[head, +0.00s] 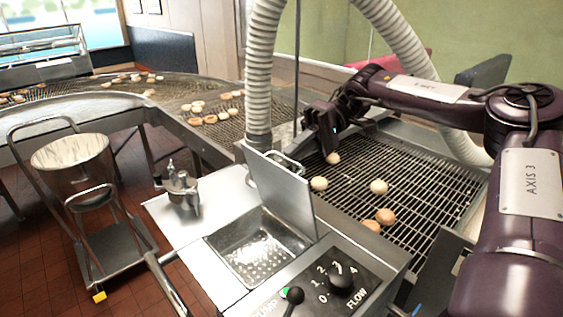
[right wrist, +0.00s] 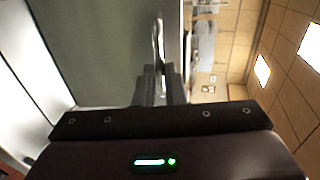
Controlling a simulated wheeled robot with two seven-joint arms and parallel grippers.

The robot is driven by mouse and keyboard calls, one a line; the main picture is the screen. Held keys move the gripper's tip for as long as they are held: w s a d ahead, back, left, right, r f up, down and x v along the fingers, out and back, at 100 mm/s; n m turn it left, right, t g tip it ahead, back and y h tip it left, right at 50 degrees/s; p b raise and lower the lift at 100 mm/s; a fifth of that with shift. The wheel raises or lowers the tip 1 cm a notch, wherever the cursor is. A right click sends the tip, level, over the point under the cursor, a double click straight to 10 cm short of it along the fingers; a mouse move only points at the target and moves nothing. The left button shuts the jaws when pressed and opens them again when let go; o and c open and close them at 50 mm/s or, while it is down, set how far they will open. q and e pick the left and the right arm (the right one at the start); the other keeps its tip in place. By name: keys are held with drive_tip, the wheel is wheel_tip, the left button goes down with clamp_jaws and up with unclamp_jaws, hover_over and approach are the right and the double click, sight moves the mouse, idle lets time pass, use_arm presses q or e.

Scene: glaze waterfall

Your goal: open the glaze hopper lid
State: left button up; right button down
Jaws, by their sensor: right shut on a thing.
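The glaze hopper lid (head: 282,190) is a flat metal panel standing raised, close to upright, along the hopper's far right side. The hopper (head: 255,250) below it is open, and its perforated metal basin shows. My right gripper (head: 318,140) is at the lid's upper edge, by the lid's bar handle (head: 287,162). In the right wrist view, the fingers (right wrist: 158,85) are shut on the handle (right wrist: 158,42), with the lid's flat face (right wrist: 95,50) beside them. The exact finger contact is small and partly hidden. My left gripper is not in view.
A control panel with a flow knob (head: 341,279) and a pump lever (head: 292,297) is in front of the hopper. A wire conveyor (head: 400,170) with several doughnuts lies behind the lid. A ribbed hose (head: 259,85) rises close by. A wheeled bucket (head: 75,160) stands left.

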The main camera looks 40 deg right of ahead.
drive_tip(key=d+f+b, duration=0.2)
drive_tip(key=d+f, duration=0.2)
drive_tip(key=d, duration=0.2)
drive_tip(key=shift+d, duration=0.25)
drive_tip(key=shift+r, duration=0.1)
drive_tip(key=c, duration=1.5)
unclamp_jaws()
drive_tip(key=shift+w+a, duration=0.1)
drive_tip(key=shift+w, duration=0.05)
drive_tip(key=shift+r, duration=0.15)
drive_tip(key=shift+w+r, duration=0.1)
